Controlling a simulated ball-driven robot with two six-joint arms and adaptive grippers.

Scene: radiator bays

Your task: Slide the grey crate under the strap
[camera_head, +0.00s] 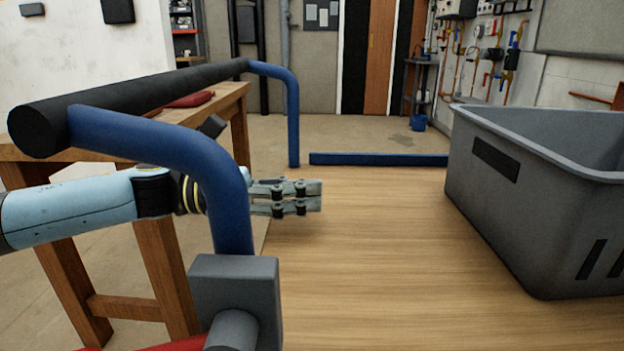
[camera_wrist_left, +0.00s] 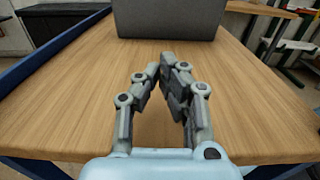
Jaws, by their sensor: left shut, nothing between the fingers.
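The grey crate (camera_head: 500,215) stands upright on the wooden deck (camera_head: 375,260) at the right of the head view, cut off by the picture edge. It also shows at the top of the left wrist view (camera_wrist_left: 168,20), ahead of the fingers. My left gripper (camera_head: 316,195) reaches in from the left, behind the near blue tube, over the deck's left part. Its fingers are shut and empty, apart from the crate with bare wood between; they also show in the wrist view (camera_wrist_left: 165,68). I cannot make out a strap in either view. My right gripper is not in view.
A blue tube frame (camera_head: 205,160) with a black grip bar (camera_head: 140,98) rises along the deck's left end, close to my left arm. A low blue rail (camera_head: 378,160) edges the deck's far side. A wooden bench (camera_head: 160,255) stands left. The deck's middle is clear.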

